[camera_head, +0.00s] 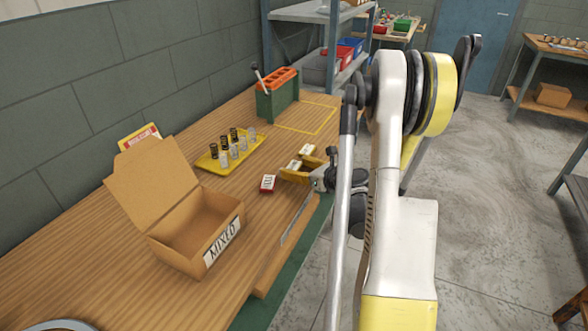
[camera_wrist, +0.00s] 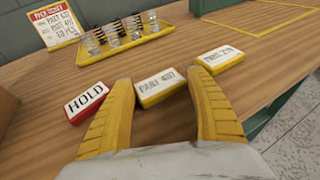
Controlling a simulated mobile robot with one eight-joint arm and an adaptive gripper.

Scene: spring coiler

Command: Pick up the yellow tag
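Two yellow-edged tags with white faces lie on the wooden bench. The nearer one, marked "PART 407" (camera_wrist: 161,87), shows just ahead of and between my fingertips in the wrist view, and in the head view (camera_head: 294,164). The other yellow tag (camera_wrist: 221,59) lies farther right, outside my right finger; it also shows in the head view (camera_head: 307,150). A red tag marked "HOLD" (camera_wrist: 87,103) lies left of my left finger, also in the head view (camera_head: 268,184). My gripper (camera_wrist: 163,80) is open and empty, its yellow fingers spread low near the bench top.
A yellow tray (camera_head: 213,165) of several springs lies beyond the tags. An open cardboard box marked "MIXED" (camera_head: 222,243) stands at left, seemingly empty. A green and orange holder (camera_head: 277,100) and a yellow outlined area (camera_head: 320,104) are farther back.

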